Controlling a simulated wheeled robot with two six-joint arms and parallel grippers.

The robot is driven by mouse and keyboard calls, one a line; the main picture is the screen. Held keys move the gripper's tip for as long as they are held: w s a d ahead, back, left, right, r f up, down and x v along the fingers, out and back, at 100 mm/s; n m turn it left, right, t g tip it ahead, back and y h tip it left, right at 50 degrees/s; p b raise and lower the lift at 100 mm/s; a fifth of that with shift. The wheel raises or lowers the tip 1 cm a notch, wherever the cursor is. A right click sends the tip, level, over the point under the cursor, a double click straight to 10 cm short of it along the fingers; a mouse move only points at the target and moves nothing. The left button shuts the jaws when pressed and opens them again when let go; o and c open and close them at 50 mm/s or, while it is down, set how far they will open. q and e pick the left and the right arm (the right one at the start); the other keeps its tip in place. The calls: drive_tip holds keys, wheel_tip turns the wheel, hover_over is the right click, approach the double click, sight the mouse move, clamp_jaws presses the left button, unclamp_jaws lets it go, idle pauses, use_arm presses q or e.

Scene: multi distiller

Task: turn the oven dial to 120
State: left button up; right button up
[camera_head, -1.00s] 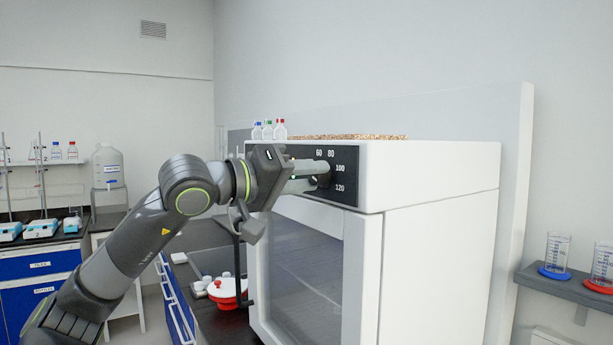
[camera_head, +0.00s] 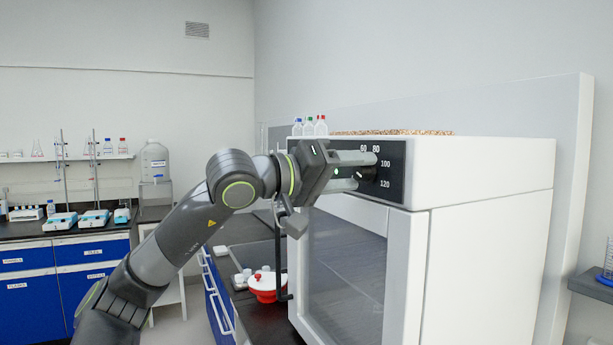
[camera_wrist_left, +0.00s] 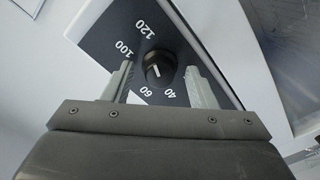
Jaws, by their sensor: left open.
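The oven (camera_head: 480,185) is a white box with a glass door and a black control panel (camera_head: 397,152). The panel shows 60, 80, 100 and 120 in the head view. The dark round dial (camera_wrist_left: 158,68) shows in the left wrist view, with a short white mark pointing roughly between 60 and 40. My left gripper (camera_head: 364,170) is open at the panel. In the left wrist view its fingers (camera_wrist_left: 158,75) stand on either side of the dial with gaps. The left finger hides the 80. In the head view the fingers partly cover the dial. My right gripper is out of view.
Small bottles (camera_head: 310,127) and a brown granular-looking slab (camera_head: 392,132) are on top of the oven. A red and white pot (camera_head: 266,285) stands on the dark bench left of the oven. A grey wall shelf (camera_head: 590,284) is at the right.

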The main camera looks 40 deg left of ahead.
use_arm(q)
drive_tip(key=shift+b+v, duration=1.15)
drive_tip(key=shift+v, duration=0.4)
drive_tip(key=b, duration=0.7)
approach(356, 175)
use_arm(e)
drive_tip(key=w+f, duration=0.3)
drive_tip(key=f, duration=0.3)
use_arm(q)
drive_tip(key=b+v, duration=0.5)
drive_tip(key=v, duration=0.3)
drive_tip(key=shift+s+r+b, duration=0.2)
drive_tip(key=shift+r+b, duration=0.05)
drive_tip(key=shift+b, duration=0.15)
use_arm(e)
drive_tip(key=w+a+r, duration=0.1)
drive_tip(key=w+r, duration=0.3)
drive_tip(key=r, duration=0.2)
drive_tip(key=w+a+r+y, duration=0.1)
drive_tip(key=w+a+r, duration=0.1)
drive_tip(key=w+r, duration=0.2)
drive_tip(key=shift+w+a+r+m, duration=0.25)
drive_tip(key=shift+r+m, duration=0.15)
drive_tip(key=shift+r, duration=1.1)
use_arm(q)
drive_tip(key=shift+d, duration=0.1)
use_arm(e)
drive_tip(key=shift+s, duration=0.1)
